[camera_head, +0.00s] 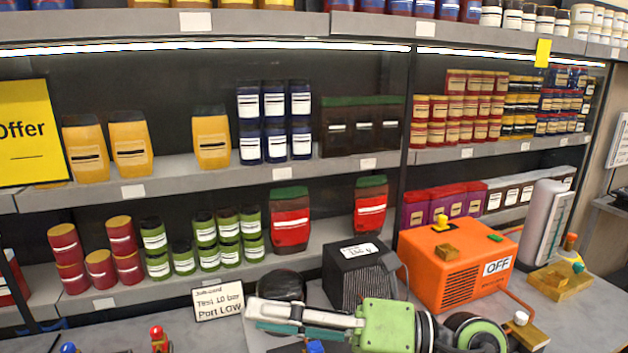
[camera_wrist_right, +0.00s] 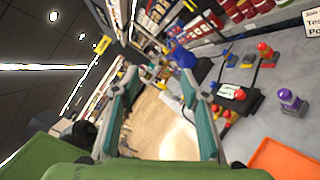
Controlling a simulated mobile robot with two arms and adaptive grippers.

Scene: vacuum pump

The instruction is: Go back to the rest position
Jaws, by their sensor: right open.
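My right gripper (camera_head: 256,316) lies low in the middle of the head view, its green body to the right and its fingers pointing left above the counter. In the right wrist view the two teal-lined fingers (camera_wrist_right: 160,85) stand apart with nothing between them, so it is open and empty. Beyond them is a pale floor. My left gripper does not show in either view.
An orange unit (camera_head: 465,262) marked OFF and a black box (camera_head: 350,272) stand behind my right arm. A small sign (camera_head: 218,301) stands left of the fingers. Stocked shelves (camera_head: 200,187) rise behind. The wrist view shows a purple knobbed piece (camera_wrist_right: 290,102).

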